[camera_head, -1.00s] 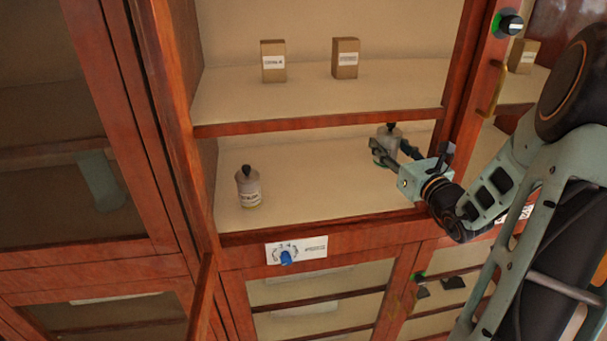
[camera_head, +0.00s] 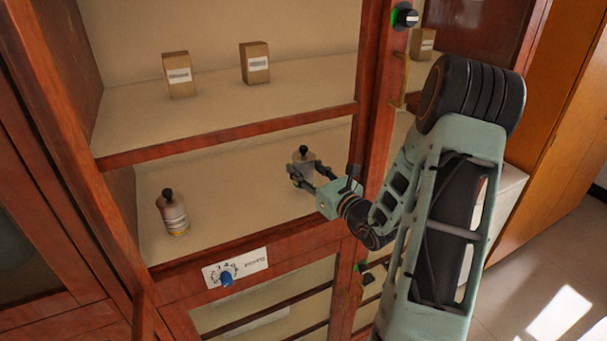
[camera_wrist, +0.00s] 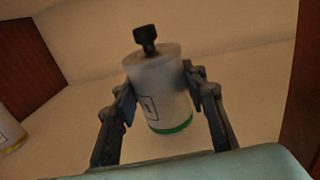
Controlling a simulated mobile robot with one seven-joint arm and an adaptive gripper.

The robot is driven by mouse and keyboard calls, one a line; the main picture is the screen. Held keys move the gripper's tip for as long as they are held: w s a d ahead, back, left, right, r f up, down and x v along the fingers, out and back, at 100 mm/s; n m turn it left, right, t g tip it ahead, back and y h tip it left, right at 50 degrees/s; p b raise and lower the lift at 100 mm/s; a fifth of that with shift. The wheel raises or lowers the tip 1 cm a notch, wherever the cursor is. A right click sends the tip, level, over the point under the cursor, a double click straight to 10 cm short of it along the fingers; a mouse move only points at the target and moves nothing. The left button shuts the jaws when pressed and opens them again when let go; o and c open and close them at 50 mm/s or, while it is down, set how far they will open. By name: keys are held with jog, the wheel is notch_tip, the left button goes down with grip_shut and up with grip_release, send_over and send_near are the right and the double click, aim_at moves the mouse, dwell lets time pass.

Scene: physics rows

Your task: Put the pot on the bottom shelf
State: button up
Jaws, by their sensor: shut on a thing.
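The pot (camera_head: 305,158) is a grey cylinder with a black knob on top; it stands over the lower shelf (camera_head: 240,190) of the open cabinet, towards the right post. In the wrist view the pot (camera_wrist: 158,85) shows a label and a green band at its base. My gripper (camera_head: 303,174) has a finger on each side of the pot and is shut on it; it also shows in the wrist view (camera_wrist: 160,100). I cannot tell whether the pot's base touches the shelf.
A similar pot with a yellow band (camera_head: 173,212) stands at the left of the same shelf. Two brown boxes (camera_head: 179,75) (camera_head: 255,63) stand on the upper shelf (camera_head: 220,105). The right post (camera_head: 372,110) is close beside my gripper. The shelf between the pots is clear.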

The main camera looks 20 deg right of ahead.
jog(key=shift+f, duration=0.9)
jog(key=shift+f, duration=0.2)
jog(key=o, duration=1.4)
jog(key=shift+r, duration=0.15)
jog(key=s, duration=0.4)
jog(key=s+d+b, duration=0.1)
jog(key=s, duration=0.3)
jog(key=s+d+b, duration=0.1)
jog(key=s, duration=0.2)
jog(key=shift+s, duration=0.4)
